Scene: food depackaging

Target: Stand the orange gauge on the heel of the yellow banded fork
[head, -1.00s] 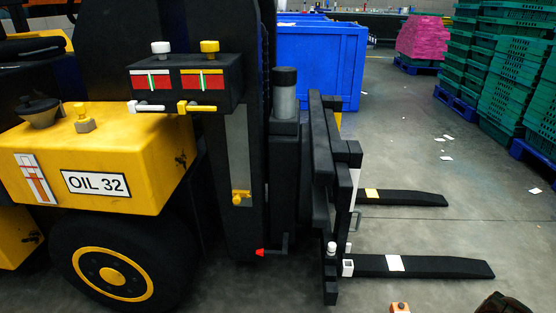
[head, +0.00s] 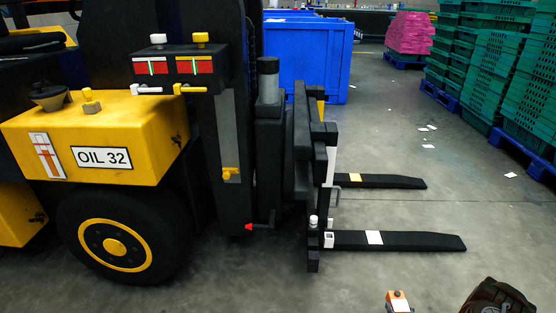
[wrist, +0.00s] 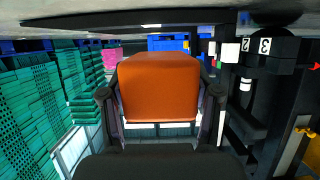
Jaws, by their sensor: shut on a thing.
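The orange gauge (wrist: 158,88) fills the middle of the wrist view, between the two dark fingers of my gripper (wrist: 159,95), which is shut on it. In the head view an orange block with a pale side, seemingly the same gauge (head: 398,301), shows at the bottom edge; the fingers are not visible there. The yellow banded fork (head: 395,182) is the far black fork, with a yellow band near its heel (head: 339,180). The gauge is apart from it, nearer to me. The nearer fork (head: 420,241) has a white band.
The yellow forklift body (head: 95,140) and dark mast (head: 225,130) stand at left. The black carriage (head: 303,140) rises beside the fork heels. A blue bin (head: 310,65) stands behind; green crates (head: 500,75) are stacked at right. The floor right of the fork tips is open.

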